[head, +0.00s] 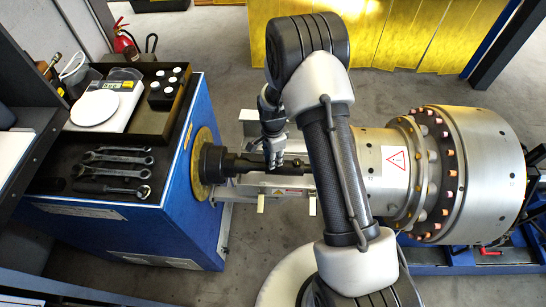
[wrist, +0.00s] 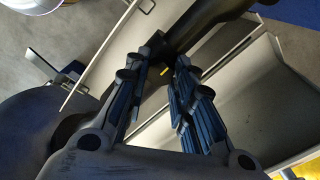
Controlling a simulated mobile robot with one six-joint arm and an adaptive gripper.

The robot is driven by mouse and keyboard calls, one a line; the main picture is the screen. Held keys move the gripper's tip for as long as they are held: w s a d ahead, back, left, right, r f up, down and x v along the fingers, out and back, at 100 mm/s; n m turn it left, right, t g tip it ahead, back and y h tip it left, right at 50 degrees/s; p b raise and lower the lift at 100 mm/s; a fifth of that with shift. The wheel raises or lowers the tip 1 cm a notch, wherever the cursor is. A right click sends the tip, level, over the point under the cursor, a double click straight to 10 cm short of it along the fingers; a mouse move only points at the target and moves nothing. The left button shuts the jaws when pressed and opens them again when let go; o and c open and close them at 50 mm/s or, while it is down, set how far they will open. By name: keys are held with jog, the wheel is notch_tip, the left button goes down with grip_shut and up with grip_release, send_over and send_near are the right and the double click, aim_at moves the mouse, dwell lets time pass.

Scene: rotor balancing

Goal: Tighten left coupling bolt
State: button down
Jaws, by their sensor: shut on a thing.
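A black coupling shaft (head: 235,163) runs from the brass-coloured flange (head: 205,163) on the blue drive cabinet toward the large steel rotor housing (head: 480,175). My gripper (head: 273,160) points down at the shaft's right part, left of my arm's dark link. In the wrist view my gripper (wrist: 168,62) has its blue-padded fingers on either side of a dark part of the shaft (wrist: 190,28). A small yellow mark shows between the fingertips. The jaws are closed on this dark part, with a gap between them. I cannot make out the left coupling bolt; my arm hides the shaft's right end.
Several wrenches (head: 118,158) lie in the black tray on the blue cabinet (head: 175,225). A white round scale (head: 95,107) and several small white-topped weights (head: 165,87) stand behind them. Yellow curtains (head: 415,30) hang at the back.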

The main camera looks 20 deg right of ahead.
jog(key=c, duration=1.4)
grip_release()
jog(key=shift+o, duration=0.2)
notch_tip(320, 180, up, 12)
